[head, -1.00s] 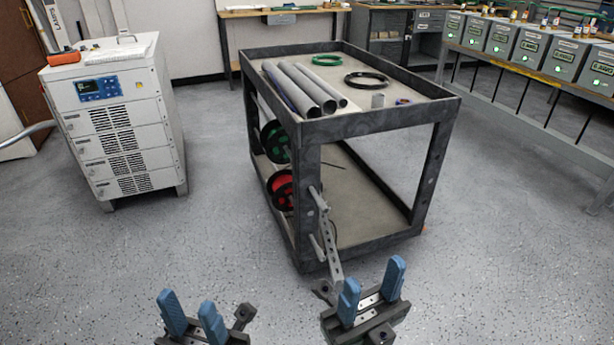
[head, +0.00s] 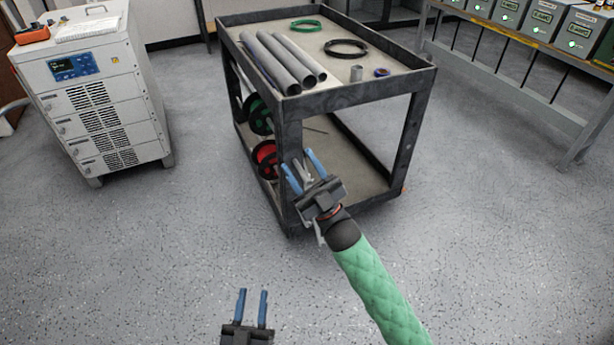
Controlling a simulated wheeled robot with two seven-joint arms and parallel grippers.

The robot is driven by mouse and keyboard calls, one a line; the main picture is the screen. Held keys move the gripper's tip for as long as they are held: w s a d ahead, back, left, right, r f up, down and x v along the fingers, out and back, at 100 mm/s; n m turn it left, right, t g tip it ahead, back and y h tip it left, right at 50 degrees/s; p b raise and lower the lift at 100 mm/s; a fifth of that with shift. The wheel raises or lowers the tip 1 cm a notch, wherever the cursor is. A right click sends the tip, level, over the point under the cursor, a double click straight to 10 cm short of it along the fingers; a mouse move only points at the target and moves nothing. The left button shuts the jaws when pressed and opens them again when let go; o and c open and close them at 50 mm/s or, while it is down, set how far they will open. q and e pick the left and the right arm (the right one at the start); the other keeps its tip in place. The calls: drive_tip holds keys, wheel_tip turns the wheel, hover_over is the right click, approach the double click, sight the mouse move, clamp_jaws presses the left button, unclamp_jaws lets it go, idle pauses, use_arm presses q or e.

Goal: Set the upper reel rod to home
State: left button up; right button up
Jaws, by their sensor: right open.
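The cart (head: 352,80) stands ahead, with a green reel (head: 259,115) and a red reel (head: 265,158) on its left side. My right gripper (head: 297,158) is open at the cart's near corner post. A grey end of what looks like the upper reel rod (head: 304,169) shows between its blue fingers; I cannot tell whether they touch it. The rest of the rod and much of the bar below are hidden by the gripper and post. My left gripper (head: 252,293) is open and empty over the floor at the bottom, apart from the cart.
A white power cabinet (head: 100,95) stands at the left. Grey tubes (head: 284,60), a black coil (head: 346,48) and a green coil (head: 306,25) lie on the cart top. A bench with grey boxes (head: 545,25) is at the right. The floor around the cart is clear.

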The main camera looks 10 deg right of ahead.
drive_tip(key=w+d+f+m+h, duration=0.3)
drive_tip(key=w+f+m+h, duration=0.3)
drive_tip(key=w+f+h, duration=0.6)
drive_tip(key=m+g+h, duration=0.3)
drive_tip(key=m, duration=0.3)
approach(309, 184)
drive_tip(key=x, duration=0.4)
use_arm(q)
drive_tip(key=s+f+g, duration=0.3)
drive_tip(key=f+g, duration=0.1)
drive_tip(key=f, duration=0.7)
drive_tip(key=s+f+g+y, duration=0.1)
drive_tip(key=s+f+g, duration=0.2)
drive_tip(key=f, duration=0.8)
drive_tip(key=s+f+g, duration=0.4)
drive_tip(key=f+g, duration=0.3)
drive_tip(key=f, duration=0.4)
drive_tip(key=shift+d+f+y, duration=0.2)
drive_tip(key=shift+f+y, duration=0.1)
drive_tip(key=shift+y, duration=0.1)
use_arm(e)
drive_tip(key=shift+x, duration=3.85)
use_arm(q)
drive_tip(key=shift+w, duration=0.1)
use_arm(e)
drive_tip(key=shift+w, duration=0.1)
clamp_jaws()
